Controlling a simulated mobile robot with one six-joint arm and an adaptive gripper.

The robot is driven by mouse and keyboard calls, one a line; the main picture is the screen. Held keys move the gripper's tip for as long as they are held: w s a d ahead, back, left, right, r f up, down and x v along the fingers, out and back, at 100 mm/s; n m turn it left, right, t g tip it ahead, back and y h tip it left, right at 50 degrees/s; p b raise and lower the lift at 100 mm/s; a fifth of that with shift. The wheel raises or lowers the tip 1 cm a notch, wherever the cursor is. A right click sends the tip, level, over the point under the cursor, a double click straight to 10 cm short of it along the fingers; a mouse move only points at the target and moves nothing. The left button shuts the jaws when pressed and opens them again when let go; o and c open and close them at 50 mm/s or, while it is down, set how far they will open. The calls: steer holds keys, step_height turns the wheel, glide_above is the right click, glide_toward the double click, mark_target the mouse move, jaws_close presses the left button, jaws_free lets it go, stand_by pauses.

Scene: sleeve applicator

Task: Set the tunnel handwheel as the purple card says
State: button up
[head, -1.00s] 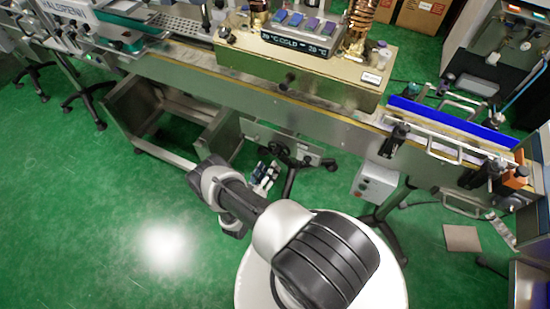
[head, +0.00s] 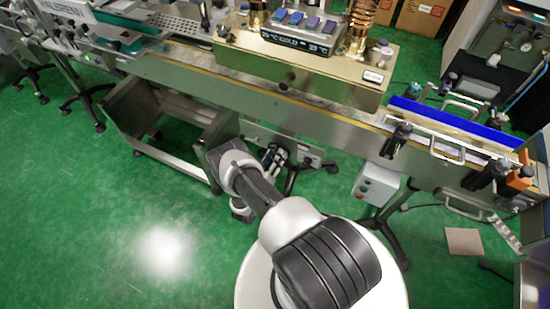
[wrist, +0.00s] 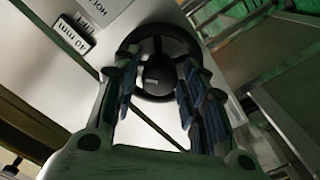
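The handwheel (wrist: 158,66) is black and round, with spokes and a pale mark on its hub, set on a pale panel straight ahead in the wrist view. My gripper (wrist: 160,75) is open. Its two dark fingers overlap the left and right sides of the wheel; I cannot tell whether they touch it. In the head view my gripper (head: 272,157) is low, beside the machine's front, and the wheel is not clear there. A purple card (head: 313,23) stands among coloured cards on top of the gold machine cover; its writing is too small to read.
A label (wrist: 74,34) reading "40 mm" appears upside down beside the wheel. The conveyor frame (head: 180,75) runs above my arm, with a grey box (head: 378,184) and black stand legs to the right. Green floor (head: 100,230) is clear at left. A metal frame (wrist: 275,60) lies right of the wheel.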

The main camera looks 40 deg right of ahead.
steer(key=c, duration=0.7)
steer(key=shift+n, duration=0.5)
